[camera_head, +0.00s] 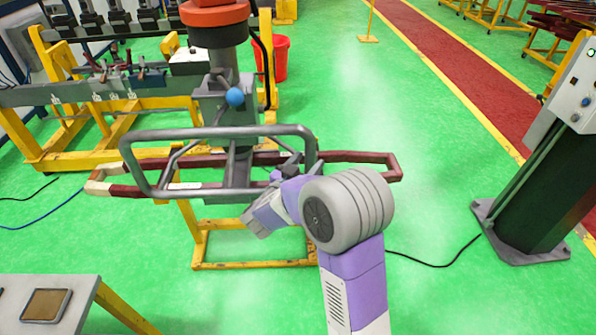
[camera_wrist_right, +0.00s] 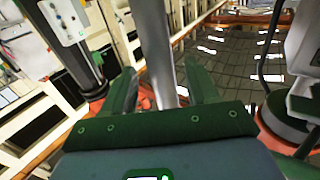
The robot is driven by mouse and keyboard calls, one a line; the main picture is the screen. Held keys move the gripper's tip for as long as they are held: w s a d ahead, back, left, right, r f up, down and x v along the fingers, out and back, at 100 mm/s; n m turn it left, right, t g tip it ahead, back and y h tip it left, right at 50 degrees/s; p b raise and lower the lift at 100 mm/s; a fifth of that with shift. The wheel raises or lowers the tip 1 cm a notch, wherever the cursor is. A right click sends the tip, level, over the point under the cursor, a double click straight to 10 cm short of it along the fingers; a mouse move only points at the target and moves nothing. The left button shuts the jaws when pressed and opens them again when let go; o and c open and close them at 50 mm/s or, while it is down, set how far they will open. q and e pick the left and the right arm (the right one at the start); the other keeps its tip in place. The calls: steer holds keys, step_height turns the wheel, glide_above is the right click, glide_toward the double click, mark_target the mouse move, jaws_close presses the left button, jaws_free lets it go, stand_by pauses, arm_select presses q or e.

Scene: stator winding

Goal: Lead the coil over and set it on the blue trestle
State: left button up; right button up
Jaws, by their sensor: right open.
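The coil (camera_head: 355,156) is a long, dark red loop with pale and reddish ends. In the head view it lies level across the grey winding machine (camera_head: 212,100), behind the machine's grey tube frame (camera_head: 215,131). My right gripper (camera_head: 287,168) is at the right part of the coil and frame, partly hidden by its own wrist. In the right wrist view its two fingers (camera_wrist_right: 162,88) stand apart with a grey bar between them; I cannot tell whether they touch it. My left gripper is not in view. I see no blue trestle in either view.
A yellow-framed bench (camera_head: 100,132) stands at the left, with a red bucket (camera_head: 281,58) behind the machine. A dark post with a control box (camera_head: 545,190) stands at the right. A grey table (camera_head: 75,300) is at the lower left. Cables cross the green floor.

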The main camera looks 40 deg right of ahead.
steer(key=shift+x, duration=1.15)
jaws_close()
stand_by(0.5)
stand_by(0.5)
stand_by(1.5)
